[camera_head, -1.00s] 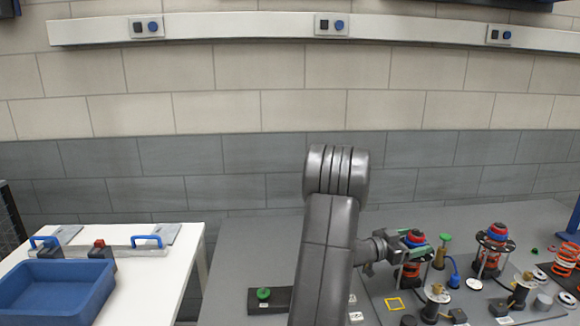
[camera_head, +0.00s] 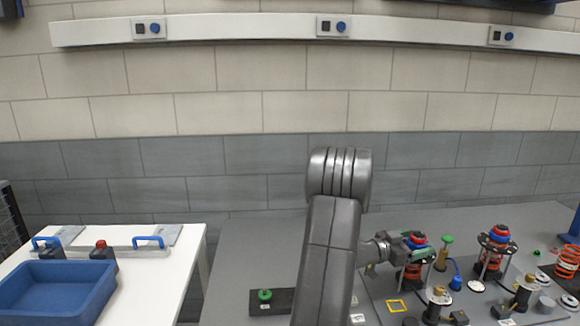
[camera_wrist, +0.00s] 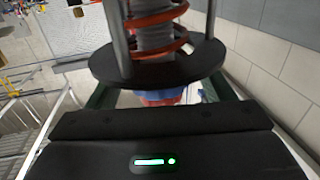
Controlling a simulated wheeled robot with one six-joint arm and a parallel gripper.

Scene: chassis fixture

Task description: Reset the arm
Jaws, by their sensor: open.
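My gripper (camera_head: 414,243) is at the left one of two spring units (camera_head: 415,268) on the grey table. This unit has an orange coil, a black top plate and a red and blue cap. In the wrist view my open gripper has its dark green fingers to either side of the unit. There the unit's black plate (camera_wrist: 158,68) and orange coil (camera_wrist: 155,20) fill the middle, with the blue and red cap (camera_wrist: 160,97) partly hidden. I cannot tell whether the fingers touch it. My grey arm stands upright in the middle of the head view.
A second spring unit (camera_head: 493,255) stands close to the right. A brass part with a green top (camera_head: 441,254) stands between them. Several small parts crowd the table's front right. A blue bin (camera_head: 60,290) sits on a white table at left. A tiled wall is behind.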

